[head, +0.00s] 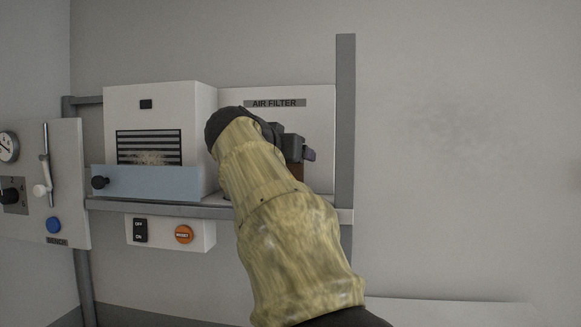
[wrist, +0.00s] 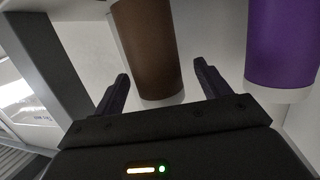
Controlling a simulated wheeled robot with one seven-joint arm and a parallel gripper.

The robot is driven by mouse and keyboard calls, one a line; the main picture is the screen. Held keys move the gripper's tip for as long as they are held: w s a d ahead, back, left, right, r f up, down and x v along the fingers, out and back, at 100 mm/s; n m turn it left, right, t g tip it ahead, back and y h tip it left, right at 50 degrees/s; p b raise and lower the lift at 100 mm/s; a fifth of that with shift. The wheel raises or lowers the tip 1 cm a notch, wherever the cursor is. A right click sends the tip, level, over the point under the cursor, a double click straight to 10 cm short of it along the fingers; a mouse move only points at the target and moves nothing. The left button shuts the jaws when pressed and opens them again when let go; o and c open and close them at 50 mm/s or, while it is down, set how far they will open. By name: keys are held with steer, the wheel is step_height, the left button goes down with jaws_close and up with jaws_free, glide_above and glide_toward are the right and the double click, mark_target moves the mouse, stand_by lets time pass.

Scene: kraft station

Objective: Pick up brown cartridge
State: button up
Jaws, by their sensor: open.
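The brown cartridge (wrist: 150,50) is a cylinder with a pale end. In the wrist view it stands between the two open fingers of my gripper (wrist: 162,88), with a gap visible on either side. In the head view only a small brown patch of it (head: 297,172) shows past my gripper (head: 296,150); my sleeved arm hides the rest. I cannot tell whether the fingers touch it.
A purple cartridge (wrist: 280,45) stands close to the right finger in the wrist view. The air filter panel (head: 320,115) is behind my gripper. A white box with a grille (head: 160,105) is to the left. A grey post (head: 345,120) stands to the right.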

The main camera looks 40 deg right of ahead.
steer(key=p+x, duration=0.1)
steer(key=x, duration=0.2)
steer(key=shift+d, duration=0.15)
steer(key=shift+w+f, duration=0.15)
steer(key=shift+w, duration=0.1)
steer(key=shift+s, duration=0.45)
steer(key=shift+w, duration=0.2)
steer(key=shift+c, duration=0.9)
steer(key=shift+w, duration=0.1)
steer(key=c, duration=0.4)
steer(key=shift+s, duration=0.2)
steer(key=c, duration=0.6)
steer(key=shift+c, duration=0.2)
steer(key=shift+w, duration=0.1)
steer(key=shift+r, duration=0.25)
